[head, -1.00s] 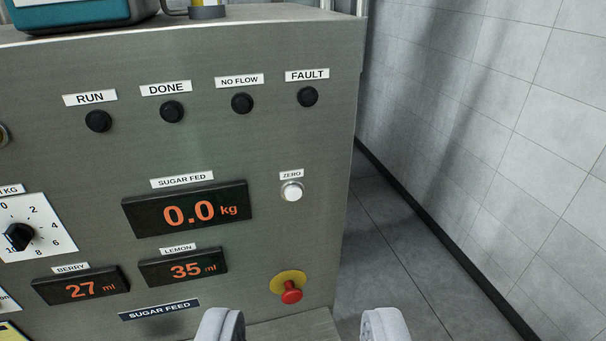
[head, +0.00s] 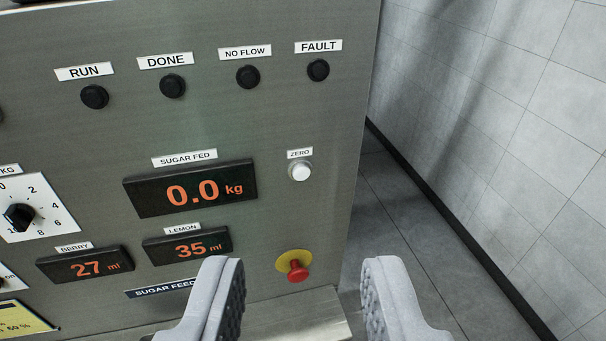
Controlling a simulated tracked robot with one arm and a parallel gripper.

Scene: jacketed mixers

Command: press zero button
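The ZERO button (head: 300,171) is a small white round button on the grey panel, under a "ZERO" label (head: 300,153). It is right of the SUGAR FED display (head: 190,188), which reads 0.0 kg. My gripper (head: 302,275) shows at the bottom of the view with its two pale grey fingers wide apart and nothing between them. The fingers are lower in the picture than the button and nearer to the camera. Nothing hides the button.
A red mushroom button (head: 298,270) on a yellow plate sits below the ZERO button, seen between my fingers. Several dark lamps such as FAULT (head: 318,70) line the top. BERRY (head: 86,264) reads 27 ml and LEMON (head: 187,246) 35 ml. Open floor lies right of the panel.

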